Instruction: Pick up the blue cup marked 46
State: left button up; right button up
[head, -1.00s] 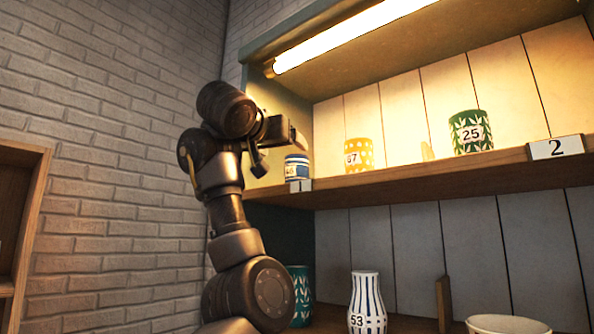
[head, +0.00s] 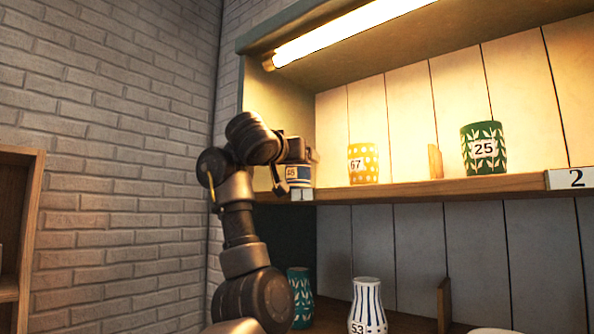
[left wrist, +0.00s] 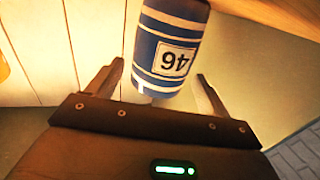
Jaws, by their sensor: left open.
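The blue cup marked 46 (head: 299,174) has blue and white bands and stands at the left end of the upper shelf (head: 420,189). In the head view my left gripper (head: 308,152) is at the cup and hides its upper part. In the left wrist view the cup (left wrist: 168,48) appears upside down, label facing the camera, between the two fingers of my open left gripper (left wrist: 158,82). A gap shows on each side, wider on the left. My right gripper is not in view.
A yellow dotted cup marked 67 (head: 363,164) and a green cup marked 25 (head: 483,148) stand farther right on the shelf, with a small wooden divider (head: 435,162) between them. A vase marked 53 (head: 367,306) and a teal vase (head: 301,297) stand below.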

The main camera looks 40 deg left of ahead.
pick_arm(q)
jog(key=shift+s+d, duration=0.1)
jog(key=shift+d, duration=0.05)
jog(key=shift+c, duration=0.2)
jog(key=c, duration=1.1)
jog(key=shift+c, duration=0.2)
jog(key=shift+r, duration=0.15)
jog(key=shift+r, duration=0.6)
jog(key=s+d+r+b, duration=0.4)
jog(key=s+d+r, duration=0.4)
jog(key=s+r, duration=0.3)
jog(key=shift+d+r+b, duration=0.25)
jog(key=shift+d+b, duration=0.05)
